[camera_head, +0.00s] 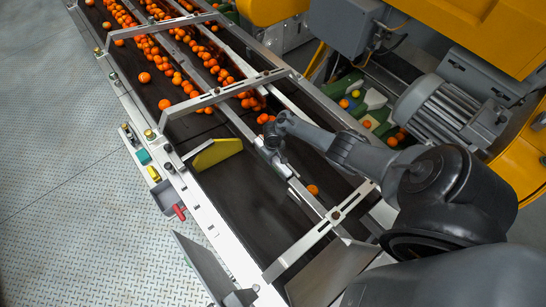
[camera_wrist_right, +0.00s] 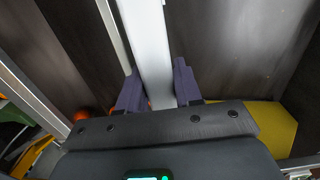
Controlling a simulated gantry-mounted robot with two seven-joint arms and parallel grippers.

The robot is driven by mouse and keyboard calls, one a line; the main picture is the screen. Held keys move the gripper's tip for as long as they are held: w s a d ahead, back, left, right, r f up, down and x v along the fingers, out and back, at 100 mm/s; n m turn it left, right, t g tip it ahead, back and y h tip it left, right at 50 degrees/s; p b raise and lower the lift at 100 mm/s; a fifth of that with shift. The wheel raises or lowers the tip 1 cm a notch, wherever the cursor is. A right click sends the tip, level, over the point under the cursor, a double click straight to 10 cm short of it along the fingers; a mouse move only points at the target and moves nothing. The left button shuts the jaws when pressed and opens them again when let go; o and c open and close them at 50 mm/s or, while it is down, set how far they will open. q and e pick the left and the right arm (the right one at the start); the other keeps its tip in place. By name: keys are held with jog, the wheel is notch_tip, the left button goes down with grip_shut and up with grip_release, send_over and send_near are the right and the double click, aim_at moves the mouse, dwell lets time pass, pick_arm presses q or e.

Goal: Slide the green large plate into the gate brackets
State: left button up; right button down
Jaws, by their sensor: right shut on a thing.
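My right gripper (camera_head: 274,158) reaches over the dark conveyor in the head view. In the right wrist view its two fingers (camera_wrist_right: 158,72) are shut on a pale metal bar (camera_wrist_right: 145,35), one finger on each side. In the head view this bar looks like part of the long rail (camera_head: 305,194) running along the belt. A yellow plate (camera_head: 217,152) stands on the belt left of the gripper; it also shows in the wrist view (camera_wrist_right: 272,127). I see no large green plate clearly. Metal cross brackets (camera_head: 225,93) span the belt. My left gripper is not seen.
Many oranges (camera_head: 180,80) lie on the upper belt, and one orange (camera_head: 313,190) lies right of the rail. Two grey plates (camera_head: 330,272) (camera_head: 203,268) stand at the lower end. A motor (camera_head: 438,108) stands at the right. The patterned floor (camera_head: 60,150) at left is clear.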

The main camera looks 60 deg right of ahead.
jog(key=c, duration=1)
grip_release()
jog(key=shift+c, duration=0.2)
jog(key=o, duration=0.4)
jog(key=shift+a, duration=0.1)
jog(key=shift+c, duration=0.2)
jog(key=shift+r, duration=0.3)
notch_tip(320, 180, up, 9)
jog(key=p, duration=0.4)
jog(key=shift+w+f, duration=0.1)
jog(key=shift+a+r, duration=0.1)
jog(key=shift+r, duration=0.6)
